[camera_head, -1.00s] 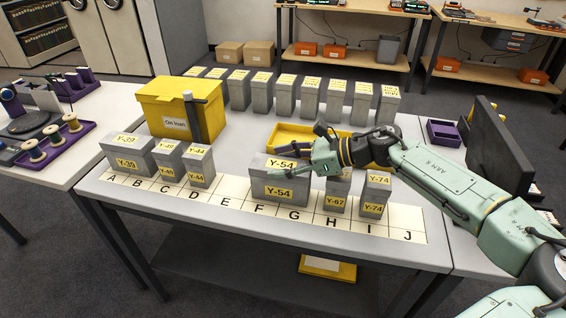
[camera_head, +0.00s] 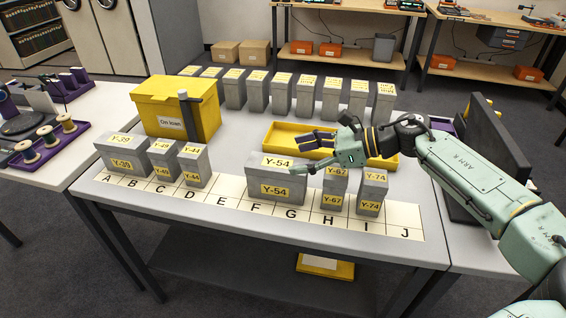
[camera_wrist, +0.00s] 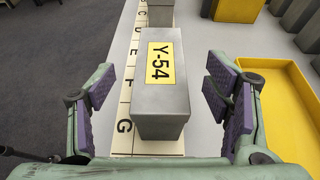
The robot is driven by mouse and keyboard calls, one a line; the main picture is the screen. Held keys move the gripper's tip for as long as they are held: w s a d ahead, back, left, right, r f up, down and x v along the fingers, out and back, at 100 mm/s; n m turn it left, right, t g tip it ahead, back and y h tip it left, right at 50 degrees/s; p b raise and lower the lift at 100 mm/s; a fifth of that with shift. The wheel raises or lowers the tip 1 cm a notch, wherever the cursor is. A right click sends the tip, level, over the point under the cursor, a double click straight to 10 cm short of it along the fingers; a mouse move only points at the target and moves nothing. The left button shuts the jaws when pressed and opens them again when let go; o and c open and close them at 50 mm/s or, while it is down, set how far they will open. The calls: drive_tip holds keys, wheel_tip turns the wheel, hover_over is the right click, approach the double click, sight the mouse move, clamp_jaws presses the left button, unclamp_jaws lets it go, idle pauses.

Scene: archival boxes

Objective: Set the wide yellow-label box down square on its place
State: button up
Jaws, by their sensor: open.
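The wide grey box labelled Y-54 (camera_head: 276,191) stands upright on the lettered strip (camera_head: 229,188), behind the letters F and G. Its yellow labels show on top and front. In the wrist view the box (camera_wrist: 160,101) looks roughly parallel to the strip's edge. My gripper (camera_head: 310,153) is open and empty, above and behind the right end of the box in the head view. In the wrist view its purple-padded fingers (camera_wrist: 162,100) appear on both sides of the box with visible gaps. Its underside contact is hidden.
Boxes Y-67 (camera_head: 334,200) and Y-74 (camera_head: 372,206) stand close on the right. Y-39 (camera_head: 122,164), Y-49 (camera_head: 162,172) and Y-44 (camera_head: 193,181) stand left. A yellow tray (camera_head: 277,137) lies behind. Strip space around E is clear.

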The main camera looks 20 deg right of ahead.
drive_tip(key=b+v, duration=0.1)
drive_tip(key=v, duration=0.5)
drive_tip(key=shift+s+d, duration=0.1)
drive_tip(key=shift+r, duration=0.1)
